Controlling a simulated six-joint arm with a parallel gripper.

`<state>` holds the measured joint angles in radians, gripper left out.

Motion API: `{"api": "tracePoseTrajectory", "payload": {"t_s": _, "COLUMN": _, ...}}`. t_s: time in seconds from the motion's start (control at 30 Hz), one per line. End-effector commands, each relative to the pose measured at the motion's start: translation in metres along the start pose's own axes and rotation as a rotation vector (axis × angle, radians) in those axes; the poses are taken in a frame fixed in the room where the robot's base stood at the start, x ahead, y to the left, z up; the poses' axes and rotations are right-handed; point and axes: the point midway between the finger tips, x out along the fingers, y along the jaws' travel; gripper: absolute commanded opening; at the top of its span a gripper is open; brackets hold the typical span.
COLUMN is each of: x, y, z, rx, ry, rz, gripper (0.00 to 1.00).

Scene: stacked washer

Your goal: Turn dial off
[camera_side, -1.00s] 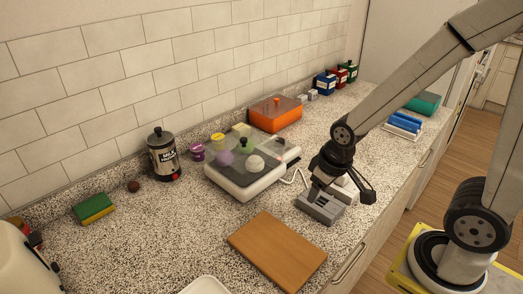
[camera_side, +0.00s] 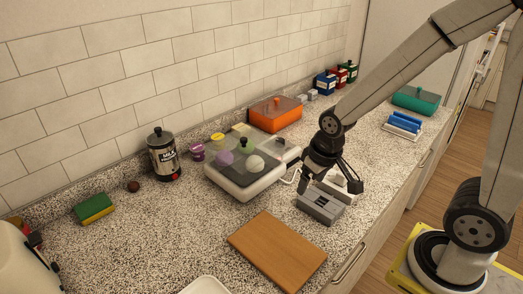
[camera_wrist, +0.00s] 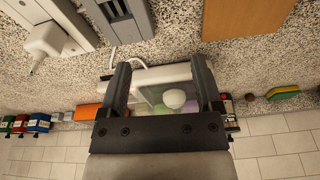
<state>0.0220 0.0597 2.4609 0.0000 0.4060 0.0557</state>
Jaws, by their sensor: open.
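I cannot make out a dial for certain. A white fixture with a raised knob-like part (camera_wrist: 46,42) shows at the upper left of the wrist view; in the side view it is partly hidden behind my gripper. A grey boxy unit (camera_side: 320,204) lies beside it on the counter, and also shows at the top of the wrist view (camera_wrist: 120,18). My gripper (camera_side: 329,187) is open and empty, above the counter near the grey unit. In the wrist view its fingers (camera_wrist: 160,66) are spread, with nothing between them but the background; contact with the unit cannot be told.
A clear-lidded white container (camera_side: 237,184) holding several items stands left of my gripper. A wooden board (camera_side: 277,252) lies in front. An orange box (camera_side: 275,114), a milk canister (camera_side: 163,157) and a sponge (camera_side: 94,209) stand towards the wall. A blue-topped rack (camera_side: 403,122) is farther right.

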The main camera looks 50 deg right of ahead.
Motion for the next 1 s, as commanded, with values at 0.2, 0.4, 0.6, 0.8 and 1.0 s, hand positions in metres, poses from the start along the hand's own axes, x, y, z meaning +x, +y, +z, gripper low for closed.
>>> {"api": "tracePoseTrajectory", "payload": {"t_s": 0.2, "x": 0.003, "y": 0.013, "z": -0.050, "rx": 0.147, "ry": -0.031, "rz": 0.012, "gripper": 0.83}}
{"api": "tracePoseTrajectory", "payload": {"t_s": 0.4, "x": 0.007, "y": 0.030, "z": -0.097, "rx": 0.301, "ry": -0.064, "rz": 0.027, "gripper": 0.83}}
{"api": "tracePoseTrajectory", "payload": {"t_s": 0.6, "x": 0.011, "y": 0.049, "z": -0.136, "rx": 0.439, "ry": -0.092, "rz": 0.042, "gripper": 0.83}}
{"api": "tracePoseTrajectory", "payload": {"t_s": 0.8, "x": 0.017, "y": 0.070, "z": -0.169, "rx": 0.571, "ry": -0.117, "rz": 0.057, "gripper": 0.83}}
{"api": "tracePoseTrajectory", "payload": {"t_s": 1.0, "x": 0.023, "y": 0.093, "z": -0.198, "rx": 0.704, "ry": -0.143, "rz": 0.075, "gripper": 0.83}}
